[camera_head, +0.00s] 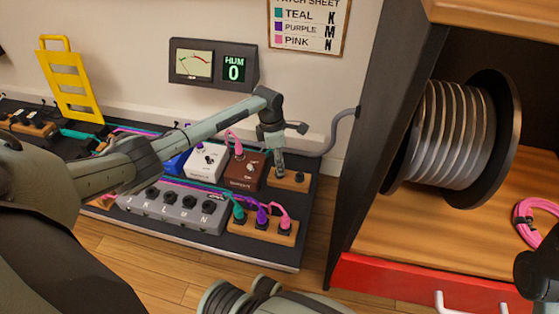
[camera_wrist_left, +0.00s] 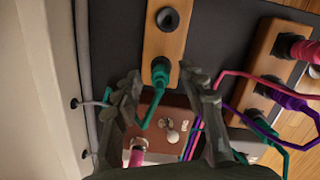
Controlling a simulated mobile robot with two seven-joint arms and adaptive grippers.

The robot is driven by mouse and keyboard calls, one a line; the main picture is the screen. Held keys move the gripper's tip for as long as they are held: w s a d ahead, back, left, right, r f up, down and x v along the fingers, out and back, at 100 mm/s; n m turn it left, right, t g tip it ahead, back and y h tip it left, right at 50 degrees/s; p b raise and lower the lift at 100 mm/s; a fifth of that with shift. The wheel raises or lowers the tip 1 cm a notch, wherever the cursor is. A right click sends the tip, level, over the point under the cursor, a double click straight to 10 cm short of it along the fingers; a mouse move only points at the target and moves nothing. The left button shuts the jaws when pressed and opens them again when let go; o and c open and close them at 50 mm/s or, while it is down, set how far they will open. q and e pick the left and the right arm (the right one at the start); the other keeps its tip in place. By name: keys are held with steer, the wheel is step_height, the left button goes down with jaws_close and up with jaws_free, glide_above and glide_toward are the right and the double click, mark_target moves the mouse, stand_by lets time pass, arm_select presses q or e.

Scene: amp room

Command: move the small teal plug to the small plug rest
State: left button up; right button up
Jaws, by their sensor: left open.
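The small plug rest (camera_head: 302,187) is a wooden block with two round black sockets at the right end of the dark board. The small teal plug (camera_wrist_left: 160,71) stands in the socket of this rest (camera_wrist_left: 176,45) closer to my gripper; the other socket is empty. Its thin teal cable runs down over the brown pedal. My left gripper (camera_head: 279,172) points down over the rest. In the left wrist view its fingers (camera_wrist_left: 163,82) are spread, one on each side of the plug, with gaps visible. In the head view the gripper largely hides the plug.
A longer wooden rest (camera_head: 262,232) holds teal, purple and pink plugs in front. A brown pedal (camera_head: 243,177) and a white pedal (camera_head: 206,163) stand close by. A grey lettered socket box (camera_head: 178,211) lies left. The dark cabinet (camera_head: 385,120) rises right of the board.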

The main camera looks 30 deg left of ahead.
arm_select(q)
step_height(320, 180, up, 12)
steer(key=a, duration=0.1)
steer(key=shift+s, duration=0.4)
steer(key=shift+s+a+f, duration=0.1)
stand_by(0.5)
